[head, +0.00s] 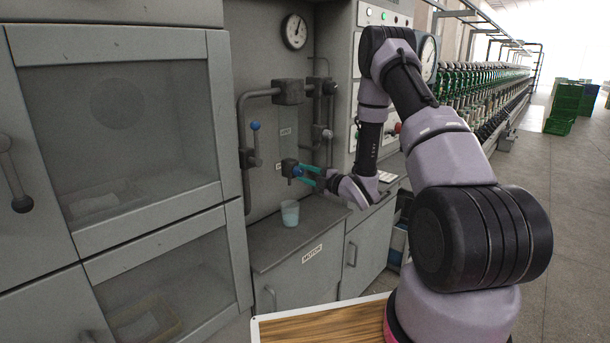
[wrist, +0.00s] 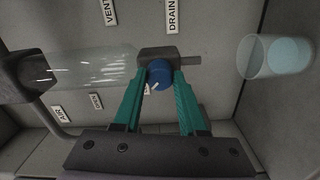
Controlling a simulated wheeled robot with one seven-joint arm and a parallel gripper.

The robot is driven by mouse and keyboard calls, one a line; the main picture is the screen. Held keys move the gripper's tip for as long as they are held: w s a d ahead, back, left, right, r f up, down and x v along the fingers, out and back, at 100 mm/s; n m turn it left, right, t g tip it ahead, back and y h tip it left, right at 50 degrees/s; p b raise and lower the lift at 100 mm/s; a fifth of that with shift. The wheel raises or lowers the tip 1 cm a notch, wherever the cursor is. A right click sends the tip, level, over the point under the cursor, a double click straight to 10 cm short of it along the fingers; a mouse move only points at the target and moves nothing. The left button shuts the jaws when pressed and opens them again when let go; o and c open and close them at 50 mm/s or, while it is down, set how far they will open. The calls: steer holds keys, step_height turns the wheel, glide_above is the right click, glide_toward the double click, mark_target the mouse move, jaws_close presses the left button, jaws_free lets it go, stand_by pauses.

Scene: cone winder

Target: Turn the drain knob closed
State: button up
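The blue drain knob (wrist: 160,74) sits on a dark valve body (wrist: 158,53), with the DRAIN label (wrist: 172,15) on the panel close by. A white mark shows on the knob's face, pointing down-left in the wrist view. In the head view the valve (head: 289,168) sits on the grey panel above a cup. My gripper (wrist: 161,76) has its two teal fingers apart, one tip on each side of the knob. It also shows in the head view (head: 302,172), reaching to the valve from the right. I cannot tell whether the fingers touch the knob.
A clear cup with pale blue liquid (head: 290,213) stands on the grey cabinet top (head: 265,248) below the valve. A blue-tipped lever valve (head: 254,143) and pipes are to the left.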

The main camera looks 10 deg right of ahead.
steer(key=o, duration=0.4)
steer(key=shift+c, duration=0.2)
steer(key=v, duration=1.1)
steer(key=shift+w, duration=0.1)
